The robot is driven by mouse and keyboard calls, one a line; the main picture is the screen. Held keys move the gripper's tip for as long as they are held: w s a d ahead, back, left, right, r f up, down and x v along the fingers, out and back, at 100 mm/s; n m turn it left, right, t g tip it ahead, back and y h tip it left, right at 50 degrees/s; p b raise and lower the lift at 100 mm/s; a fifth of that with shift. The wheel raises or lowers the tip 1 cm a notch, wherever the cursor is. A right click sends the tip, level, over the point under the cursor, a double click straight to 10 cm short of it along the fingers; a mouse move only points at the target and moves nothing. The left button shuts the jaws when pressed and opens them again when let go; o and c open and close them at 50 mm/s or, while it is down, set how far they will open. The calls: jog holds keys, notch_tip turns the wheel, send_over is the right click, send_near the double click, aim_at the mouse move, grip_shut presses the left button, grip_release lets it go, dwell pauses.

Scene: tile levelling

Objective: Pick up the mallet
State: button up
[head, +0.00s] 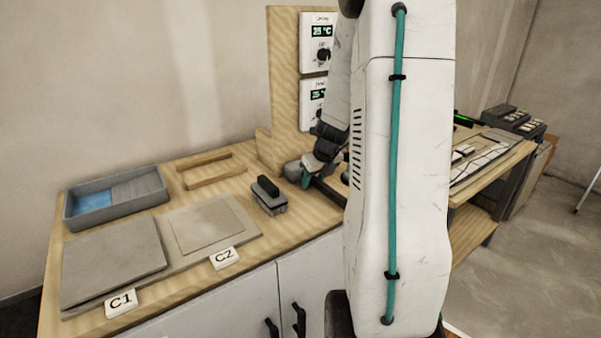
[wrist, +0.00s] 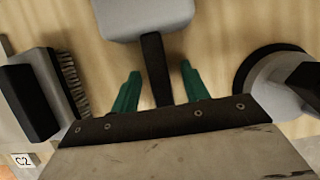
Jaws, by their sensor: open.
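The mallet shows in the wrist view with a pale grey head (wrist: 146,20) at the top and a dark handle (wrist: 155,60) running down toward my gripper. My gripper (wrist: 160,72) is open, with one green finger on each side of the handle and a gap on both sides. The lower end of the handle is hidden by the gripper body. In the head view my gripper (head: 306,182) is low over the bench beside the mallet's grey head (head: 292,170); my arm hides much of this spot.
A black-topped brush (wrist: 40,95) stands left of my gripper, also in the head view (head: 268,198). A round grey tool with a black grip (wrist: 262,82) is close on the right. Slabs (head: 112,262), a grey tray (head: 142,188) and a wooden frame (head: 208,180) lie further left.

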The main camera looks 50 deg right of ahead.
jog(key=shift+f, duration=0.2)
dwell(0.6)
grip_shut()
